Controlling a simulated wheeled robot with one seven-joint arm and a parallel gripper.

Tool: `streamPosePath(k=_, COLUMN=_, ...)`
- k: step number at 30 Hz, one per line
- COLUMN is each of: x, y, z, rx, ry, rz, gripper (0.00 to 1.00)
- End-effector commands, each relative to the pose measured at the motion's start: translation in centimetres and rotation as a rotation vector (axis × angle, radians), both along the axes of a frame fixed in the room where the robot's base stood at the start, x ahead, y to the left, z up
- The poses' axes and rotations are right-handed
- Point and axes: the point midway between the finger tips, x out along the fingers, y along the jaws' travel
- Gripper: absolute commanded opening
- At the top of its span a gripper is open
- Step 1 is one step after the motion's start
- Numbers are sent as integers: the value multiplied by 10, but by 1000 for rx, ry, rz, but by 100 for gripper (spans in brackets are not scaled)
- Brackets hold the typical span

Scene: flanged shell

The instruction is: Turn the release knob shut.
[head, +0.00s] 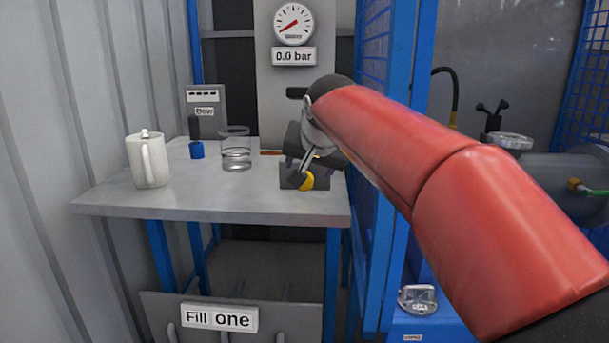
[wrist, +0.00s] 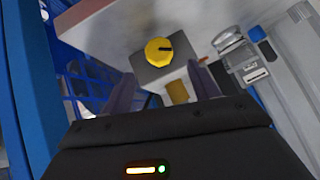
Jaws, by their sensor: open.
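A round yellow knob (wrist: 158,50) with a dark pointer mark toward the right sits on a dark grey block (wrist: 148,73). In the head view the knob (head: 306,182) shows low at the front of the block (head: 322,180), partly covered by my gripper. I take it as the release knob; no label on it is readable. My gripper (wrist: 160,72) is open, its two fingers apart with nothing between them that I can see held. The fingertips are just short of the knob in the wrist view; contact is not visible. My gripper (head: 301,165) is over the block in the head view.
A gauge (head: 293,24) stands above a "0.0 bar" sign (head: 294,56). A white mug (head: 149,160), a glass (head: 235,150) and a blue-based item (head: 196,149) stand on the grey table (head: 130,205). A blue mesh frame (head: 372,150) is close right of the block.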

Motion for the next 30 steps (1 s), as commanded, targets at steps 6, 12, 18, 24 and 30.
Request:
streamPosePath(k=6, x=25, y=6, z=-26, rx=-1, ry=3, rz=1, gripper=60)
streamPosePath(k=12, x=43, y=10, z=-42, rx=-1, ry=1, rz=2, gripper=60)
streamPosePath(k=18, x=47, y=11, z=-47, rx=-1, ry=-1, rz=2, gripper=60)
streamPosePath(k=24, x=47, y=11, z=-47, rx=-1, ry=-1, rz=2, gripper=56)
streamPosePath(k=30, x=47, y=11, z=-46, rx=-1, ry=-1, rz=2, gripper=30)
